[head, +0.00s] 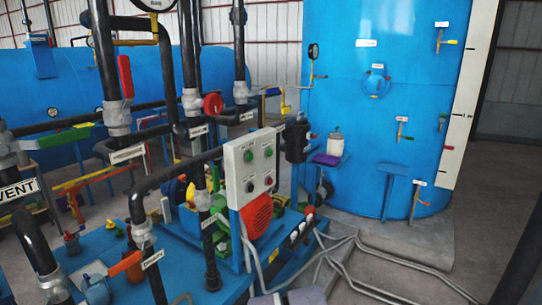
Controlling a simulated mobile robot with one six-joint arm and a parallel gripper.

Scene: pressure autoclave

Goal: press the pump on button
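A light grey control panel (252,168) stands upright on blue posts near the middle of the head view. Its face carries a green button (249,156) at upper left and a red one (269,181) at lower right. Two more small round controls sit at upper right and lower left. Their labels are too small to read, so I cannot tell which one is pump on. Nothing touches the panel's face. My gripper does not show clearly; only a pale grey shape is cut off at the bottom edge.
Dark pipes with valves stand left of the panel, one labelled VENT (19,191). An orange-red motor (257,216) sits below the panel. Grey conduits (345,240) cross the floor at right. A large blue tank (385,60) stands behind. Open floor (455,235) lies at the right.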

